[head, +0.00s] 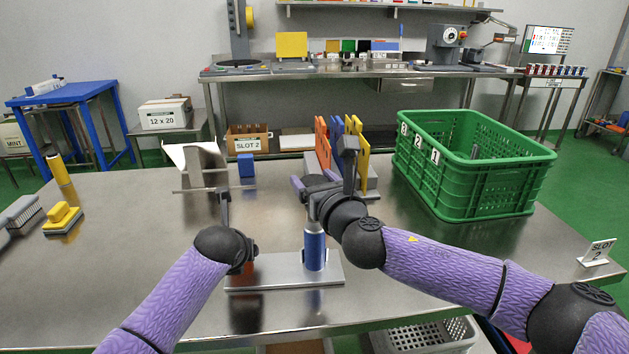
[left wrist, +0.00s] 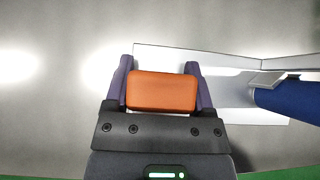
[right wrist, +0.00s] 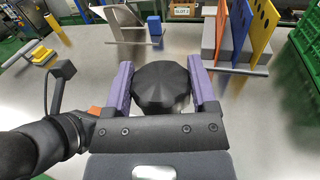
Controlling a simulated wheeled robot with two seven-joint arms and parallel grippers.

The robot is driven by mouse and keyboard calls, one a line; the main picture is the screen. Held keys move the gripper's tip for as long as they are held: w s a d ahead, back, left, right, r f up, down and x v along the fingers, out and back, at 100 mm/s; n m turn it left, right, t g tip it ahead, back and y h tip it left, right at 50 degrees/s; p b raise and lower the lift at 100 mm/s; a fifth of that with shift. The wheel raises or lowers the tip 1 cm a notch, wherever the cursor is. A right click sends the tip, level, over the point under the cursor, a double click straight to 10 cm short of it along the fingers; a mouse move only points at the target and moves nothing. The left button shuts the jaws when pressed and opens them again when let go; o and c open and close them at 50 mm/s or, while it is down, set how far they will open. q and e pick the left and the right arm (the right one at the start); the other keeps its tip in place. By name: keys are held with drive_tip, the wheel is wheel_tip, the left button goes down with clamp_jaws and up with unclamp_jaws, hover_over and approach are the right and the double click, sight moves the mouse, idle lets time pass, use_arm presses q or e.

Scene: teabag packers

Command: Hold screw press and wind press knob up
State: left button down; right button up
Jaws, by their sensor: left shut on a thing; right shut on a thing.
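The screw press stands on the steel table, its grey base plate (head: 275,272) carrying an upright blue cylinder (head: 314,251). The cylinder also shows in the left wrist view (left wrist: 285,103). My left gripper (left wrist: 162,88) is shut on an orange block (left wrist: 162,93) at the base plate's left end. In the head view my wrist mostly hides this grip. My right gripper (right wrist: 160,82) is shut on the faceted black press knob (right wrist: 160,90), with a finger on either side. In the head view the right gripper mostly hides the knob above the cylinder.
A green crate (head: 465,195) stands at the right. Orange, blue and yellow upright panels (head: 323,145) stand behind the press. A metal stand (head: 200,165) and a blue block (head: 246,165) are behind the left arm. A yellow brush (head: 62,215) lies far left. The table's front edge is close.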

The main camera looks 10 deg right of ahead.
drive_tip(key=n+g+y, duration=0.1)
drive_tip(key=n+y, duration=0.1)
drive_tip(key=y, duration=0.1)
drive_tip(key=n+g+y, duration=0.2)
drive_tip(key=y, duration=0.1)
drive_tip(key=shift+w+d, duration=0.1)
drive_tip(key=n+g+y, duration=0.4)
drive_tip(key=shift+w+r+g, duration=0.1)
drive_tip(key=shift+g, duration=0.2)
drive_tip(key=shift+n+g+y, duration=0.5)
drive_tip(key=shift+y, duration=0.1)
drive_tip(key=shift+s+g, duration=0.2)
drive_tip(key=shift+g, duration=0.1)
drive_tip(key=o, duration=1.2)
drive_tip(key=shift+c, duration=0.2)
drive_tip(key=v, duration=1.2)
drive_tip(key=shift+f, duration=0.2)
use_arm(q)
unclamp_jaws()
